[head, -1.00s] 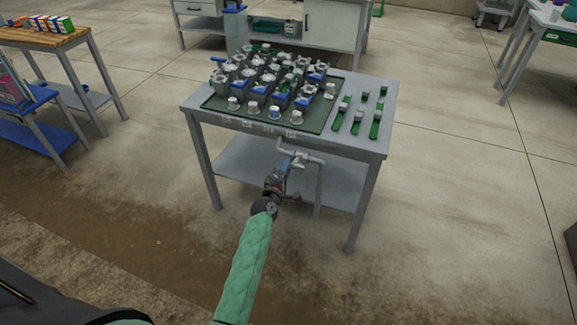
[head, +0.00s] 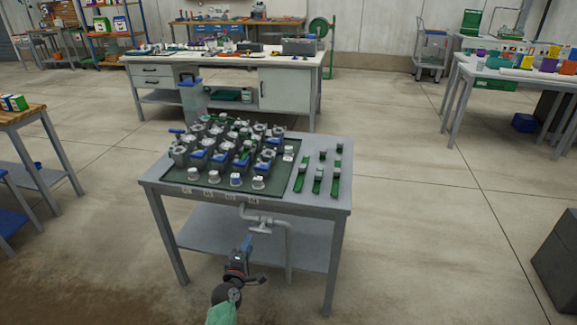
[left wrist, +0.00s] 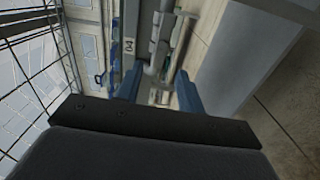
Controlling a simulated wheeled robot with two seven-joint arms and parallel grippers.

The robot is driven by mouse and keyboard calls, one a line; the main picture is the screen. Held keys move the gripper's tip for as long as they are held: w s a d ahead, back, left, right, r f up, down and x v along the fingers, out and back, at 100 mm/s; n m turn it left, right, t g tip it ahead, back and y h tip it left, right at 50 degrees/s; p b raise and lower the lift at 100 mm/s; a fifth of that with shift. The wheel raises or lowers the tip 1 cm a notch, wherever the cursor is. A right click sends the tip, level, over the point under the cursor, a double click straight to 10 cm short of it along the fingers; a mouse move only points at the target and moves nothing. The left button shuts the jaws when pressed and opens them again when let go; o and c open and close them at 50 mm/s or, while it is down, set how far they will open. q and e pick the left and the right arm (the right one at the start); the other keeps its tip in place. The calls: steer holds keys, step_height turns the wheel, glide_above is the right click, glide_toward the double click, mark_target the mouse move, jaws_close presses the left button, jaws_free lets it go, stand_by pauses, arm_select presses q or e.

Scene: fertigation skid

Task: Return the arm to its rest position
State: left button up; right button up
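My left arm enters the head view from the bottom, with a green sleeve and a dark wrist. My left gripper (head: 246,243) has blue fingers and is in front of the grey skid table (head: 333,200), below the grey pipe with a tee handle (head: 262,226) at the table's front. In the left wrist view my gripper (left wrist: 158,80) has its two blue fingers apart, with nothing held between them. The grey pipe (left wrist: 160,45) shows beyond the fingers, apart from them. My right gripper is in neither view.
The table top carries a green tray (head: 175,178) with several valve blocks and white knobs, and green strips (head: 318,181) at right. A white workbench (head: 225,88) stands behind. A wooden table (head: 35,115) is at left.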

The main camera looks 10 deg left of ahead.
arm_select(q)
steer(key=s+d+m+g+h, duration=0.4)
steer(key=s+d+m+g, duration=0.5)
steer(key=m, duration=0.6)
steer(key=s+d+m+g+y+p, duration=0.1)
steer(key=s+m+g+p, duration=0.1)
steer(key=s, duration=1.4)
steer(key=s+d+r+m+g+y+p, duration=0.1)
steer(key=s+m+g+p, duration=0.1)
steer(key=s, duration=1.5)
steer(key=g+p, duration=0.1)
steer(key=g, duration=0.1)
steer(key=shift+s+d+r+m+g+y, duration=0.2)
steer(key=shift+d+m+g+y, duration=0.1)
steer(key=shift+d+g+y, duration=0.1)
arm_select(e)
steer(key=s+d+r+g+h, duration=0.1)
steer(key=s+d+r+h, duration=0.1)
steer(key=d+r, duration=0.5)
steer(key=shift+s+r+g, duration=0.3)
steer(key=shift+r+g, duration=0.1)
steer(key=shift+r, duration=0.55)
arm_select(q)
steer(key=shift+p, duration=0.3)
